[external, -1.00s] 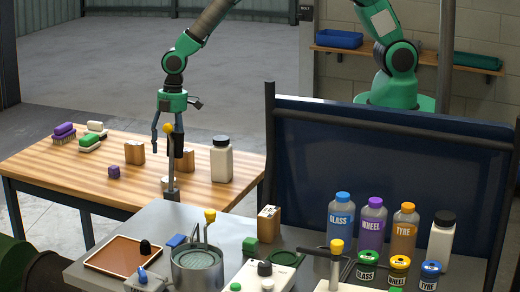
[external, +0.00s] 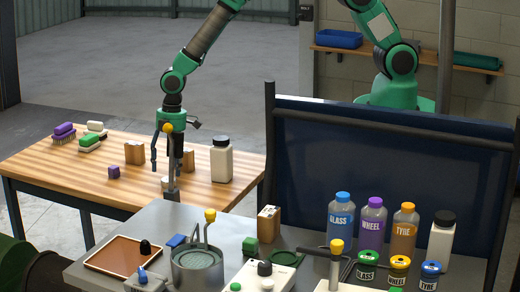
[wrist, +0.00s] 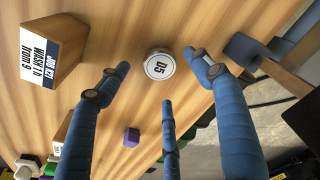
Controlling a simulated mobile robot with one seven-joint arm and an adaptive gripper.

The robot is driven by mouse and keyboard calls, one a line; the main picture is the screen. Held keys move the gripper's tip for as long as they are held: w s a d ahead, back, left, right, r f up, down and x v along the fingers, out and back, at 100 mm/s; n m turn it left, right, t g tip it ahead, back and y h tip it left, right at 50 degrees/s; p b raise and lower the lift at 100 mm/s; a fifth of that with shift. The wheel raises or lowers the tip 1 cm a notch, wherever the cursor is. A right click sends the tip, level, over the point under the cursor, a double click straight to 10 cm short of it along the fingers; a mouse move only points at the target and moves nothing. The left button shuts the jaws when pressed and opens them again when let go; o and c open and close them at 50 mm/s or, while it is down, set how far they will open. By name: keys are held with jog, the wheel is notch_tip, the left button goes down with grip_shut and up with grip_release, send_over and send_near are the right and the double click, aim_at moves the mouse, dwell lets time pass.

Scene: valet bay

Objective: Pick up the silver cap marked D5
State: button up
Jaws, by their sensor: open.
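The silver cap marked D5 (wrist: 160,66) stands on the wooden table with its round white marked top facing up. My gripper (wrist: 157,74) has three blue fingers, spread open and empty. In the wrist view the fingertips surround the cap on the left, right and below, with gaps. In the external view my gripper (external: 166,165) points down over the table, close above the cap.
A labelled wooden block (wrist: 48,52) stands left of the cap. A purple block (wrist: 131,137) lies below it. A white bottle (external: 221,162) stands on the table to the right. The table edge is close to the cap.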

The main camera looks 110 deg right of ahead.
jog(key=shift+w+a+f+b, duration=0.1)
jog(key=shift+w+f+b, duration=0.1)
jog(key=shift+f, duration=0.95)
jog(key=shift+w+a+f+b, duration=0.1)
jog(key=shift+f+b, duration=0.1)
jog(key=shift+f, duration=0.9)
jog(key=shift+s, duration=0.1)
jog(key=c, duration=1.2)
